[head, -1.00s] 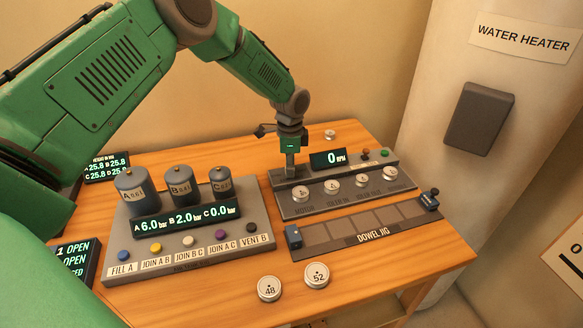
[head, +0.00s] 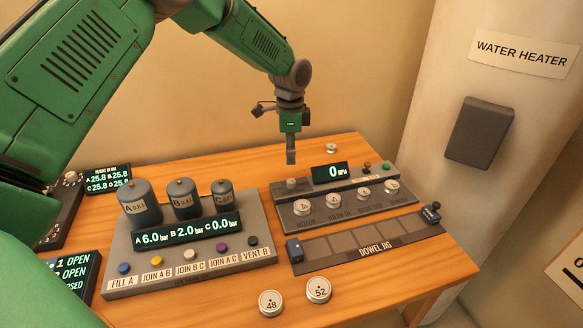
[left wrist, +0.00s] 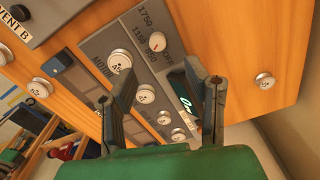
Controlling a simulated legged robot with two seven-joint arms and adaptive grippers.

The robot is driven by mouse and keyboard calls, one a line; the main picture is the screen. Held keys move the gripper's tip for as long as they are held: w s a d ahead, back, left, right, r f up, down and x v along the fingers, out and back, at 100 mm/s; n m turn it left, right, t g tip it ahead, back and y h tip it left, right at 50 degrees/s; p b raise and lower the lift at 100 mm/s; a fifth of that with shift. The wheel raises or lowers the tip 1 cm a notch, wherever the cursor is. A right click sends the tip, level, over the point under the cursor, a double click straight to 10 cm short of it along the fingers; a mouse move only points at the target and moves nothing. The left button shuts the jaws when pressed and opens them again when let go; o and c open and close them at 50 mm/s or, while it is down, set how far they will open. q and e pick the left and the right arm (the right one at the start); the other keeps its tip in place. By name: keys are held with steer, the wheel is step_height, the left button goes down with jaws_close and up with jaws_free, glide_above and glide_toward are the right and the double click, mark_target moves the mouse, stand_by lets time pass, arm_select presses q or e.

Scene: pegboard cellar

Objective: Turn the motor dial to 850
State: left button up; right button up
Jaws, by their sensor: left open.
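The motor dial (head: 291,184) is a small knob at the left end of the grey motor panel, beside a display (head: 331,173) reading 0 RPM. In the left wrist view the dial (left wrist: 157,40) is pale with a red mark, and printed numbers such as 1750 stand around it; its exact setting is too small to tell. My left gripper (head: 291,158) hangs above the dial, apart from it. In the left wrist view its fingers (left wrist: 160,90) are spread with nothing between them. My right gripper is out of view.
In front of the dial is a row of round silver knobs (head: 302,207), then the dowel jig (head: 369,241). A tank panel (head: 190,273) stands left. Two numbered pucks (head: 318,289) lie at the table's front. A lone puck (head: 331,148) sits behind the panel.

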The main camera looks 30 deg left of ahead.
arm_select(q)
step_height(320, 180, up, 2)
steer(key=shift+a+r, duration=0.1)
steer(key=shift+r, duration=0.05)
stand_by(0.3)
